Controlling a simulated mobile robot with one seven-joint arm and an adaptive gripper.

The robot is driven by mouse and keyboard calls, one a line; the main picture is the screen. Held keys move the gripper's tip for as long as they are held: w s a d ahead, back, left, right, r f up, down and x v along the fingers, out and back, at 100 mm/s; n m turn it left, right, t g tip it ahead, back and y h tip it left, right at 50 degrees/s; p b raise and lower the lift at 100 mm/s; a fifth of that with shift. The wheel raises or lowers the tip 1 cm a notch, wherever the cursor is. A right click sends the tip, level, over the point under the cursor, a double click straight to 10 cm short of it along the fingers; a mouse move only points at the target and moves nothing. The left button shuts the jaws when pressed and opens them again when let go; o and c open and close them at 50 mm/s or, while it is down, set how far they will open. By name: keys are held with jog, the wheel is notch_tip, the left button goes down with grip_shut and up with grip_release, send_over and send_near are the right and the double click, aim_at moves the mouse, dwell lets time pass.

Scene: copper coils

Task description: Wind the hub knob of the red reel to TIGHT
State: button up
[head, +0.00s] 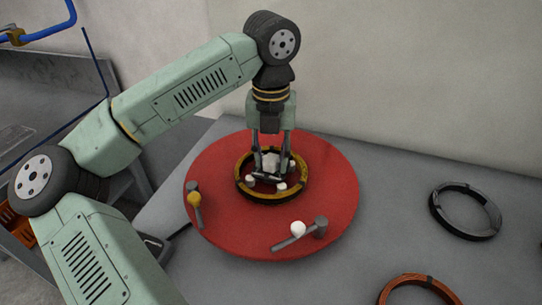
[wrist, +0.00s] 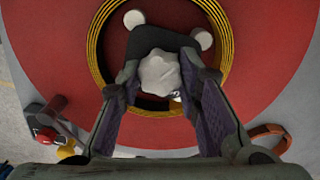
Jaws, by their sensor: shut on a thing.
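The red reel (head: 225,220) is a large red disc lying flat on the grey bench. A dark and gold coil ring (head: 244,189) sits at its middle. The pale lobed hub knob (wrist: 159,73) stands inside the ring and also shows in the head view (head: 270,160). My gripper (wrist: 161,82) comes down from above and is shut on the knob, one finger on each side. The fingers hide the knob's sides. I cannot make out any TIGHT marking or pointer in either view.
A black coil (head: 465,211) and a copper coil (head: 418,278) lie on the bench (head: 385,200) at right. A wall stands behind.

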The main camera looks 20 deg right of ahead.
jog(key=m+b, duration=0.2)
jog(key=m, duration=0.1)
jog(key=shift+f+m+b, duration=0.15)
jog(key=shift+m+b, duration=0.15)
jog(key=shift+b, duration=0.1)
jog(key=m+b, duration=0.1)
jog(key=m, duration=0.3)
jog(key=shift+m+b, duration=0.3)
jog(key=m, duration=0.4)
jog(key=shift+m+b, duration=0.3)
jog(key=shift+b, duration=0.1)
jog(key=m, duration=0.4)
jog(key=shift+m, duration=0.3)
jog(key=o, duration=1.1)
jog(key=shift+o, duration=0.2)
